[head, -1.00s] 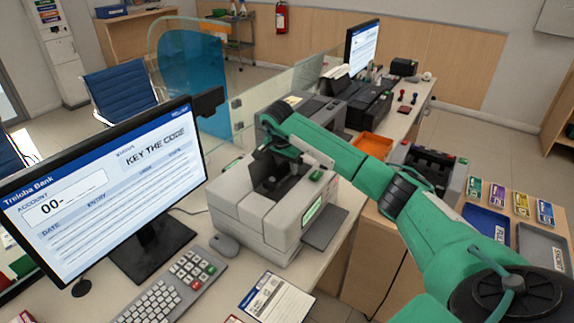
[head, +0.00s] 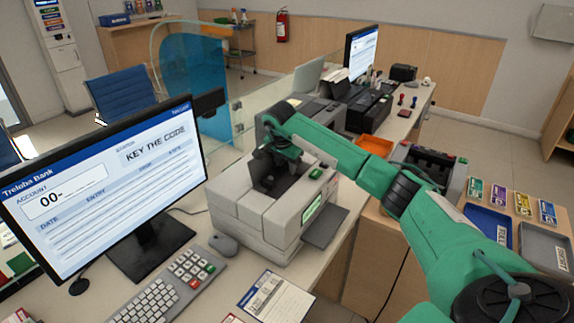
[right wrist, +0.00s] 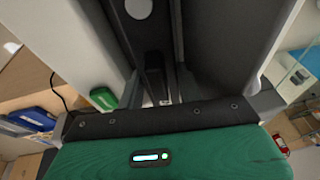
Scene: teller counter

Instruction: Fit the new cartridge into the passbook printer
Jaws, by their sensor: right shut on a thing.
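The passbook printer (head: 250,215) is a light grey machine on the counter with an open dark bay in its top. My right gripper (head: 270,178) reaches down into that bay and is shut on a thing. The gripper and the dark bay hide most of what it holds, so I cannot tell whether it is the new cartridge or how it sits. In the right wrist view, the dark gripper fingers (right wrist: 160,85) run down between the pale printer walls (right wrist: 75,40). My left gripper is not in view.
A monitor (head: 110,190) reading "KEY THE CODE" and a keyboard (head: 170,285) stand left of the printer. On the right are a blue tray (head: 487,222), a grey tray (head: 543,245) and several colour-labelled packs (head: 499,194). A glass screen (head: 238,120) stands behind.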

